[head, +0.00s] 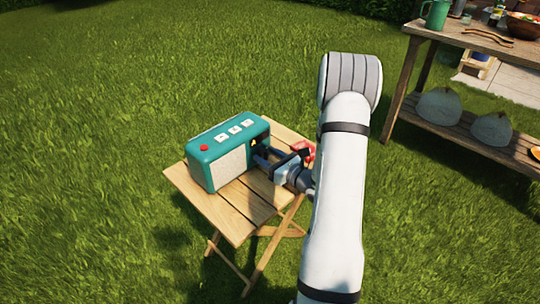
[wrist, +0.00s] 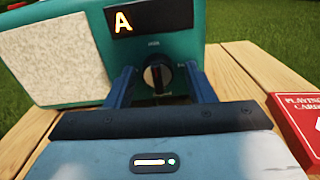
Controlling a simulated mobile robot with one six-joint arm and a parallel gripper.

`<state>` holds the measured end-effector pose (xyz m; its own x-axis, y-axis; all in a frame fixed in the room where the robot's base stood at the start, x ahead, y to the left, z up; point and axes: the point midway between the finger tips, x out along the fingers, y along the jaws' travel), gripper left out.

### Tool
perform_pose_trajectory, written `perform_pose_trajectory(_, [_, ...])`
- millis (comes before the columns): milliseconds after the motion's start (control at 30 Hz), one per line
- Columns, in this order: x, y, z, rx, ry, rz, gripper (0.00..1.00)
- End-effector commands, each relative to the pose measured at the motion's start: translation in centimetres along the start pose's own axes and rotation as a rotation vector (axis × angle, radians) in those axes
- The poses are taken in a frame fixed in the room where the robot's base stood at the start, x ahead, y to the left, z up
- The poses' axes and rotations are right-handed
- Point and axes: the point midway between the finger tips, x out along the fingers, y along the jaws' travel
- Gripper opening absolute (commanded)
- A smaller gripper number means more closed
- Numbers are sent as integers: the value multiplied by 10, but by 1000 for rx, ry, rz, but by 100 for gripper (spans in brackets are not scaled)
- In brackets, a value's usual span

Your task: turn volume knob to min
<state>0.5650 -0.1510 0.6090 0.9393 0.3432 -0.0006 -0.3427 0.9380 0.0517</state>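A teal radio (head: 205,174) stands on a small folding wooden table, its front with a pale speaker cloth facing my arm. In the wrist view the radio (wrist: 180,45) shows a dark display with a lit orange "A". The small lettering around the knob is too blurred to read surely. My gripper (wrist: 160,82) is open, with one blue finger on each side of the knob and gaps visible. In the head view my gripper (head: 261,156) hides the knob.
A red playing-card box (wrist: 298,125) lies on the wooden table (head: 237,214), right of my gripper. The radio's top has a red button (head: 204,147) and several white keys. A shelf table (head: 440,34) with dishes stands at the right. Grass surrounds both.

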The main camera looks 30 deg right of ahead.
Motion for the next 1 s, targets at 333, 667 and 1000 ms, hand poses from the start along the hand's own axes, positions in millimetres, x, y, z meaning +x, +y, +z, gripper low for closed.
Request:
perform_pose_trajectory(333, [-3, 0, 0, 1, 1, 1, 54])
perform_pose_trajectory(667, [-55, -1, 2, 3, 1, -3, 54])
perform_pose_trajectory(1000, [-75, 0, 0, 1, 0, 2, 54])
